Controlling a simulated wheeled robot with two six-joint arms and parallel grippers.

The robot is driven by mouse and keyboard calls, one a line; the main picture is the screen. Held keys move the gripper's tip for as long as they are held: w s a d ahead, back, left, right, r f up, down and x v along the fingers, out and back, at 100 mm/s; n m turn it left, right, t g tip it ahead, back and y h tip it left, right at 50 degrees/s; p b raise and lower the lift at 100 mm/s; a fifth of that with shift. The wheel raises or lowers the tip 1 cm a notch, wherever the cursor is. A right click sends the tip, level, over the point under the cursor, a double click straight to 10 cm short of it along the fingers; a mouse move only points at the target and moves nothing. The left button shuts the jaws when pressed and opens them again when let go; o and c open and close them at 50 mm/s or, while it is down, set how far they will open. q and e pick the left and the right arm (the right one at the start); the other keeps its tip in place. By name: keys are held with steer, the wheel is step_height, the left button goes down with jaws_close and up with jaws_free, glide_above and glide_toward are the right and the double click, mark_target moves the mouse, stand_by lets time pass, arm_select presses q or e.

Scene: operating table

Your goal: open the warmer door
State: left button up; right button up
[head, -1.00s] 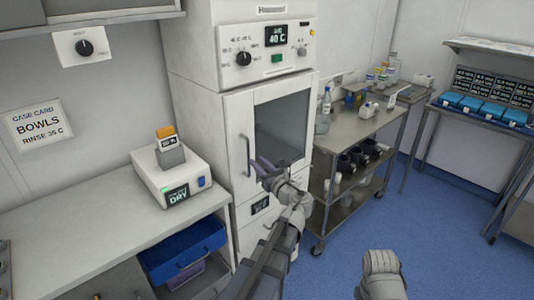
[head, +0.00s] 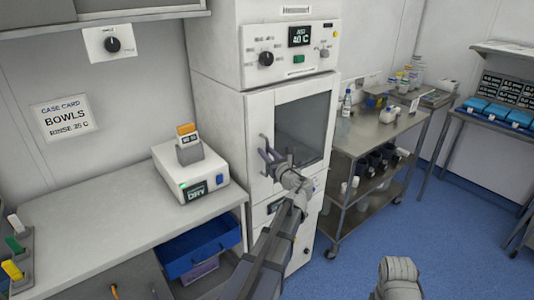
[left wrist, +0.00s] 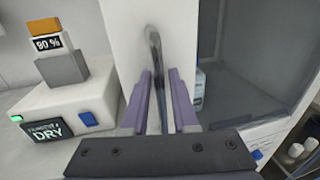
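The warmer (head: 215,100) is a tall white cabinet. Its white-framed door (head: 262,115) with a dark window (head: 303,125) looks shut in the head view. The door's vertical bar handle (head: 262,143) is at the door's left side. My left gripper (head: 270,156) is at this handle. In the left wrist view, the handle (left wrist: 155,55) runs between the two purple fingers of the left gripper (left wrist: 160,95). The fingers are apart with a gap beside the bar, and contact is not clear. My right gripper is not visible; only a grey part of that arm shows.
A white counter (head: 95,215) with a white drying unit (head: 190,175) stands left of the warmer. A steel trolley (head: 365,135) with bottles stands close on its right. Blue floor (head: 465,215) is clear in front right.

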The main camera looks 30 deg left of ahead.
arm_select(q)
jaws_close()
stand_by(1.4)
